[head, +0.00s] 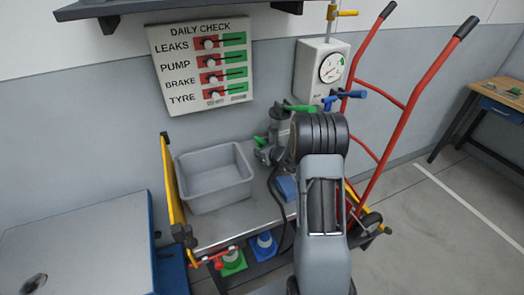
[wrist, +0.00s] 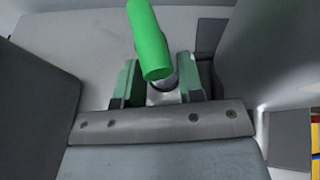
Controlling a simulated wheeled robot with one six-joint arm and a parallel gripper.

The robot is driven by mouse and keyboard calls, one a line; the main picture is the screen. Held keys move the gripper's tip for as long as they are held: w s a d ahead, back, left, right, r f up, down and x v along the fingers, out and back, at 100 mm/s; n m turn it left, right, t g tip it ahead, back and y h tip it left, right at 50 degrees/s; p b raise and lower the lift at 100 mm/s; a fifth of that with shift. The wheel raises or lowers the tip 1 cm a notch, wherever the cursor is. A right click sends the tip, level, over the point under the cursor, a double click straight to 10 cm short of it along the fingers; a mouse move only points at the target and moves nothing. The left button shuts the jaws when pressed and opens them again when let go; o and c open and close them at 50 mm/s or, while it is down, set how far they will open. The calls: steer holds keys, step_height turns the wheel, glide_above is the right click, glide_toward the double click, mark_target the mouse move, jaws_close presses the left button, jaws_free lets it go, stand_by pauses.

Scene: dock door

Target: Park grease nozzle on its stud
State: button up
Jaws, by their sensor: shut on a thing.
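In the wrist view my gripper (wrist: 163,88) is shut on a piece with a green cylindrical end (wrist: 150,40) and a pale metal part between the fingers. I cannot tell for certain whether this is the grease nozzle. In the head view my gripper is hidden behind my own wrist. A green bar (head: 300,108) shows just above the wrist, and a blue handle (head: 346,94) is beside it to the right. A yellow handle (head: 345,13) is on top of the gauge box (head: 309,66). I cannot pick out the stud.
A trolley (head: 210,239) carries a grey bin (head: 214,181) and a grey device with green parts (head: 276,135). A red hand truck (head: 399,128) stands at the right. The check board (head: 204,66) is on the wall. A workbench (head: 495,95) is at far right; floor lies open before it.

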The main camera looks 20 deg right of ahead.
steer(key=o, duration=0.8)
steer(key=shift+s, duration=0.1)
steer(key=shift+p+v, duration=1)
steer(key=shift+v, duration=4.45)
